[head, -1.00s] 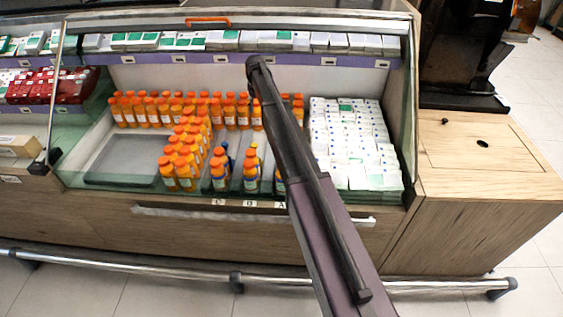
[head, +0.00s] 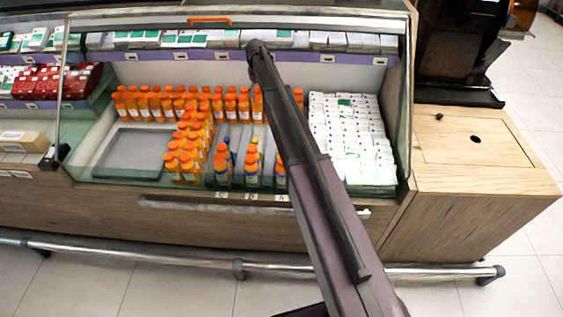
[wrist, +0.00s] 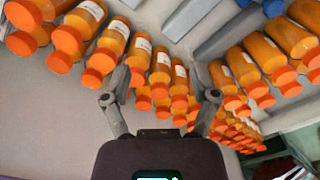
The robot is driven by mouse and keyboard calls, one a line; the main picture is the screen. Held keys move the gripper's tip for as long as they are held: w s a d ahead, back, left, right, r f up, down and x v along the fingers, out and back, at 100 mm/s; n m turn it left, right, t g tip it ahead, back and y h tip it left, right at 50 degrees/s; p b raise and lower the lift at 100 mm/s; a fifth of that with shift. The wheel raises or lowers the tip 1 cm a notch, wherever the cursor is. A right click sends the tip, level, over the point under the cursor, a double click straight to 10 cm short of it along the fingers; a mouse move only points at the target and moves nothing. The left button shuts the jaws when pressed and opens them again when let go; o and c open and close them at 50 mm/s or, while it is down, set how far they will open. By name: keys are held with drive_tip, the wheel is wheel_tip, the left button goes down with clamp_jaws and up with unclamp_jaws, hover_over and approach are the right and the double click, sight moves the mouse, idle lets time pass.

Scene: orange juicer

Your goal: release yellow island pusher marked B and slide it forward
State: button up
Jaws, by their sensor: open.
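No yellow pusher marked B can be made out in either view. Grey lane strips (head: 234,135) run between the rows of orange-capped bottles in the case; they also show in the wrist view (wrist: 232,32). Small white tags (head: 252,196) sit on the front edge below the lanes, too small to read surely. My gripper (wrist: 160,73) is open in the wrist view, its two fingers apart, with orange-capped bottles (wrist: 161,72) behind and between them. I cannot tell whether it touches any bottle. In the head view my arm hides part of the lanes, and the gripper cannot be made out.
White cartons (head: 345,140) fill the right of the case. An empty grey tray (head: 130,150) lies at the left. A metal rail (head: 130,256) runs along the front near the floor. A wooden counter (head: 480,190) stands at the right.

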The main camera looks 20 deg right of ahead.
drive_tip(key=s+f+m+b, duration=0.3)
drive_tip(key=s+m, duration=0.1)
drive_tip(key=s, duration=3.3)
drive_tip(key=shift+f+m+t, duration=0.2)
drive_tip(key=shift+m+t, duration=0.1)
drive_tip(key=shift+m, duration=0.1)
drive_tip(key=shift+s+a, duration=0.1)
drive_tip(key=s+r+p, duration=0.6)
drive_tip(key=r+p, duration=0.1)
drive_tip(key=r, duration=0.1)
drive_tip(key=shift+s+p, duration=0.15)
drive_tip(key=shift+p, duration=0.2)
idle(0.4)
drive_tip(key=shift+c, duration=1.3)
